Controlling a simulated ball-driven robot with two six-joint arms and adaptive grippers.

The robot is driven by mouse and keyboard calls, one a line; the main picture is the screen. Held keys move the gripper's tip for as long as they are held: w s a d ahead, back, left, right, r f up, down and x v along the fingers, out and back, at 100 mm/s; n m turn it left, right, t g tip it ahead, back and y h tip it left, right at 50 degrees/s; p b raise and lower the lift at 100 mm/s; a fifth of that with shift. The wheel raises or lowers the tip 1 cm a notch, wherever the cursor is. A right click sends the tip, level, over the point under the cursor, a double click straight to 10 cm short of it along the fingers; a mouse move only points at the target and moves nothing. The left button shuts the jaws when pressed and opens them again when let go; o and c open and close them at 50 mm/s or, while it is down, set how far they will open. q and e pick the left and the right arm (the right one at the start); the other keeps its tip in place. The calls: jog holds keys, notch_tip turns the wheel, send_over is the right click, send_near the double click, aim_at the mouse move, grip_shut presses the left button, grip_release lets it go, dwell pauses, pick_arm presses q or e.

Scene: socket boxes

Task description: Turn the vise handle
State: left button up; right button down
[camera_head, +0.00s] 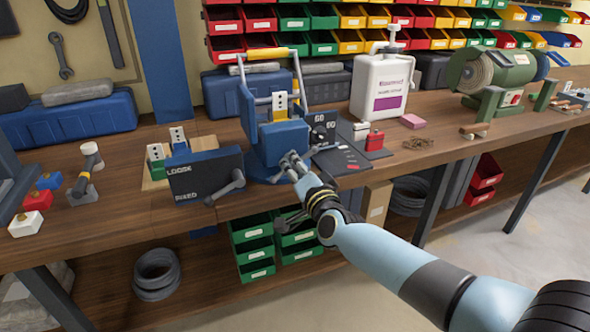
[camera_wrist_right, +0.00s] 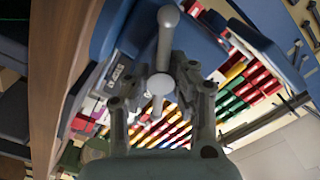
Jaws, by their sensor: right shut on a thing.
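The blue vise (camera_head: 283,138) stands at the front edge of the wooden bench, with a white socket piece (camera_head: 280,101) at its top. My right gripper (camera_head: 292,163) is at the front of the vise, low on its face. In the right wrist view my right gripper (camera_wrist_right: 160,92) has its fingers on either side of the grey vise handle (camera_wrist_right: 166,38), a bar with rounded ends, and is shut on it. In the head view the fingers mostly hide this handle. My left gripper is not in view.
A dark mat (camera_head: 345,158) with a red block (camera_head: 375,140) lies to the right. A white bottle (camera_head: 382,88) and a bench grinder (camera_head: 490,80) stand further right.

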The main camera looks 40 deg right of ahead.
jog(key=m, duration=0.1)
jog(key=m+b, duration=0.1)
jog(key=m, duration=0.3)
jog(key=shift+s+f, duration=0.15)
jog(key=shift+f, duration=0.2)
jog(key=shift+m, duration=0.3)
dwell(0.4)
jog(key=c, duration=1.1)
grip_release()
jog(key=shift+r, duration=0.15)
